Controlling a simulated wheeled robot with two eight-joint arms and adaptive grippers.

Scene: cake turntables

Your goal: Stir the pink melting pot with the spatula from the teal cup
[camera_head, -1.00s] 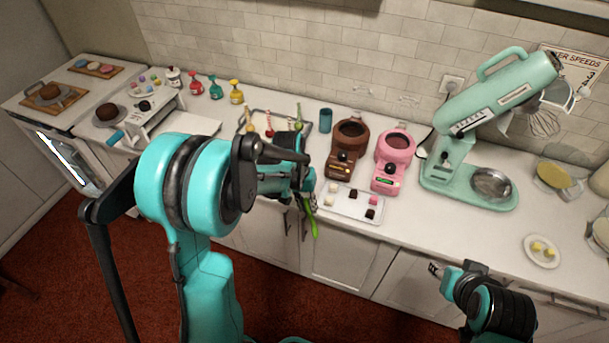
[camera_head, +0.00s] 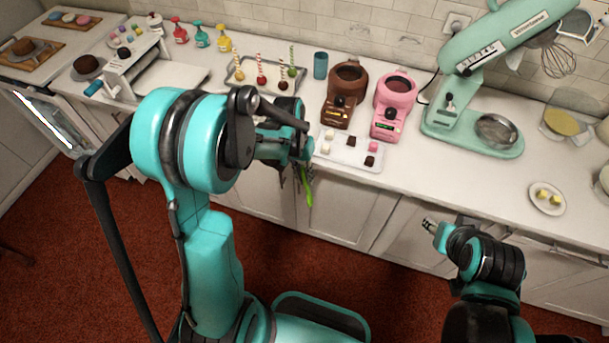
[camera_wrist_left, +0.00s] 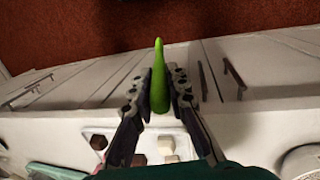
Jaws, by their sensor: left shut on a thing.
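The pink melting pot (camera_head: 393,107) stands on the counter, right of a brown melting pot. The teal cup (camera_head: 320,65) stands behind and left of the brown pot, and nothing shows sticking out of it. My left gripper (camera_head: 303,178) is in front of the counter edge, left of the pots. It is shut on the green spatula (camera_head: 308,193), whose green part hangs down. In the left wrist view the green spatula (camera_wrist_left: 159,85) sits between both fingers (camera_wrist_left: 160,92). My right gripper (camera_head: 431,225) is low in front of the counter, away from the pots; its jaws are too small to judge.
The brown melting pot (camera_head: 343,94) stands beside the pink one. A white tray (camera_head: 349,157) with several small sweets lies in front of the pots. A green mixer (camera_head: 474,128) stands right, and a tray of cake pops (camera_head: 247,87) left.

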